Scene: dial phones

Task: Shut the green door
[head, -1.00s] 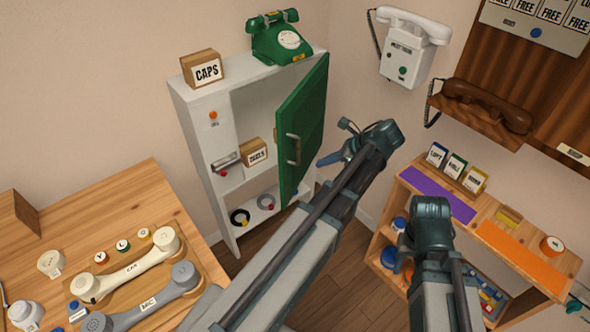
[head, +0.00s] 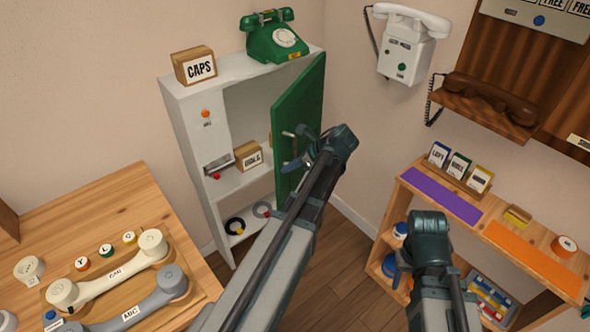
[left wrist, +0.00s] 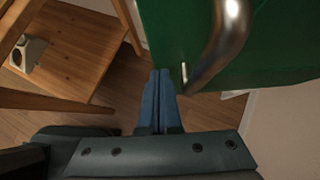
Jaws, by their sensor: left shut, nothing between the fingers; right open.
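The green door (head: 300,103) is hinged on the right side of the white cabinet (head: 192,130) and stands open. It also fills the top right of the left wrist view (left wrist: 280,42). Its metal handle (left wrist: 222,38) curves close beside my left gripper there. My left gripper (head: 305,165) is shut and empty, near the handle at the door's lower part. In the left wrist view its blue fingers (left wrist: 159,95) are together, just left of the handle; I cannot tell whether they touch the door. My right gripper (head: 400,268) is over by the right-hand shelf, partly hidden by its own wrist.
A green dial phone (head: 274,38) and a CAPS box (head: 193,67) stand on the cabinet. A small box (head: 248,155) and cord rings are inside. A table with handsets (head: 110,290) is at left. A wooden shelf unit (head: 480,228) stands at right.

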